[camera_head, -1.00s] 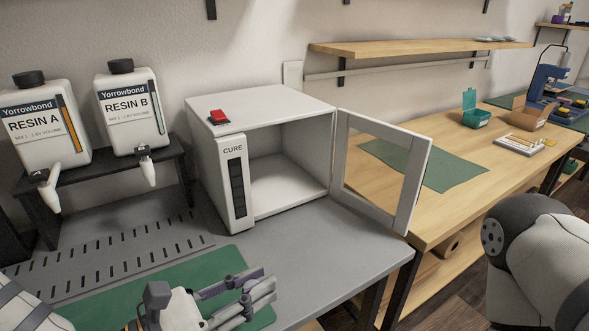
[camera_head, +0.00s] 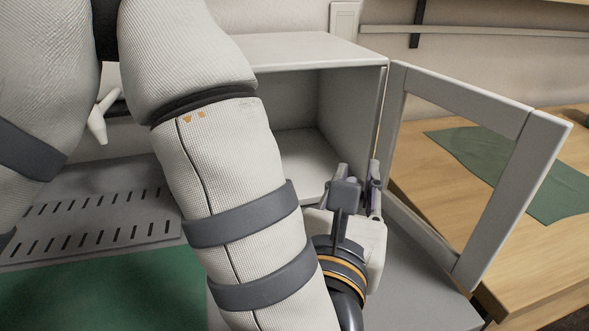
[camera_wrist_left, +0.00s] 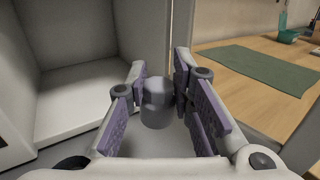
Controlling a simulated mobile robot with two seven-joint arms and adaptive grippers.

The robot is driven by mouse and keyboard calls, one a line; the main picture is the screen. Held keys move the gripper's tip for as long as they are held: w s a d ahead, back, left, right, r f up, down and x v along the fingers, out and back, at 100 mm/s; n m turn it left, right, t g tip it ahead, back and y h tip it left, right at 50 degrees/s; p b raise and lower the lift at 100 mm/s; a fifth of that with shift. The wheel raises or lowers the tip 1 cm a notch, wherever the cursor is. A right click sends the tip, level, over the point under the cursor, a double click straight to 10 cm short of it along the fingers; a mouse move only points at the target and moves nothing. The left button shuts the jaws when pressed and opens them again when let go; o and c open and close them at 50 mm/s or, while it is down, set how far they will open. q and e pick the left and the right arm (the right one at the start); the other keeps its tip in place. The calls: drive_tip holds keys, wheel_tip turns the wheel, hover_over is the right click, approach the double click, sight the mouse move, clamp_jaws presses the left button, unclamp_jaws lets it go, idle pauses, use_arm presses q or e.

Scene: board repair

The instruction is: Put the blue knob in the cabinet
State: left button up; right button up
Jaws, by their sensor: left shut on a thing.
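The cabinet (camera_head: 312,50) is the white box with its framed door (camera_head: 462,92) swung open to the right. Its inside is empty where it shows; my arm hides its left part. My left gripper (camera_head: 358,182) is in front of the opening, near the hinge side. In the left wrist view the left gripper (camera_wrist_left: 160,105) is shut on a small rounded knob (camera_wrist_left: 157,102), which looks grey-blue there. The cabinet interior (camera_wrist_left: 80,92) is ahead and to the left of it. The knob appears outside the opening. My right gripper is not in view.
The open door frame stands close to the right of my gripper. A wooden bench (camera_head: 545,245) with a green mat (camera_head: 495,160) lies beyond it. A green work mat (camera_head: 95,285) and slotted plate (camera_head: 90,215) are at the left.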

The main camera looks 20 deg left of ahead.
use_arm(q)
drive_tip(key=s+a+n+y+b, duration=0.1)
drive_tip(key=s+n+y, duration=0.1)
drive_tip(key=s, duration=0.1)
drive_tip(key=y+p, duration=0.1)
drive_tip(key=p, duration=0.1)
hover_over(294, 175)
drive_tip(key=shift+s+f, duration=0.1)
drive_tip(key=shift+f, duration=0.35)
wheel_tip(294, 175, down, 5)
drive_tip(key=shift+f, duration=0.3)
drive_tip(key=shift+f, duration=0.1)
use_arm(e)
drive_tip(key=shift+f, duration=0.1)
